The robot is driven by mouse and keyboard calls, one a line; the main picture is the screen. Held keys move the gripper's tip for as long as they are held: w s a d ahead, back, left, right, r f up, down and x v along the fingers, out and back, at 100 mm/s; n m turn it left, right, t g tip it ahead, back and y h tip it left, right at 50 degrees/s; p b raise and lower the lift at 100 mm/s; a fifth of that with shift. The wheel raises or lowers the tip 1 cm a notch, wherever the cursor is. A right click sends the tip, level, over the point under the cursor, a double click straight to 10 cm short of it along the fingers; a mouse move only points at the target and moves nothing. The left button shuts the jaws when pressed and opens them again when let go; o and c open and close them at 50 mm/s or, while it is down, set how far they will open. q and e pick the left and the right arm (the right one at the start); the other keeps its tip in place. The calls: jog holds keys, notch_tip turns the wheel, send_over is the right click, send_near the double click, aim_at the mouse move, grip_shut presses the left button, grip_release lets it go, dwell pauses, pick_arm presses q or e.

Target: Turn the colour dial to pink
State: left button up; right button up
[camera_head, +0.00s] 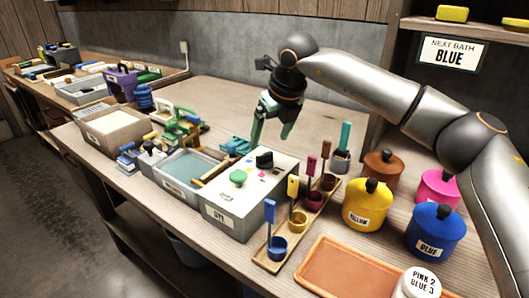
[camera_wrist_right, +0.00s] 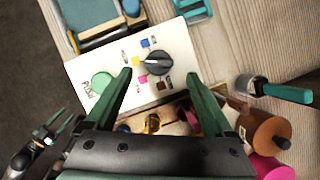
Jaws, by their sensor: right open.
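The colour dial is a black knob (camera_head: 264,159) on the light top of the grey dye box (camera_head: 232,222). A pale line on the knob points roughly at the yellow mark. My right gripper (camera_head: 271,134) is open and empty above the dial. In its wrist view the two green fingers (camera_wrist_right: 158,76) are apart, either side of the dial, not visibly touching it. My left gripper (camera_wrist_right: 58,124) shows small at the wrist view's left edge.
A green push button (camera_head: 237,177) sits beside the dial. A wooden rack (camera_head: 268,264) with coloured cups and brushes stands close on the right. Yellow (camera_head: 367,205), blue (camera_head: 436,232), brown and pink pots stand beyond. A sign (camera_head: 452,52) reads "NEXT BATH BLUE".

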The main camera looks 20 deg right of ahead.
aim_at(264, 153)
jog(key=x, duration=0.6)
jog(key=shift+a, duration=0.1)
jog(key=shift+c, duration=0.3)
jog(key=shift+r, duration=0.1)
jog(key=c, duration=1.3)
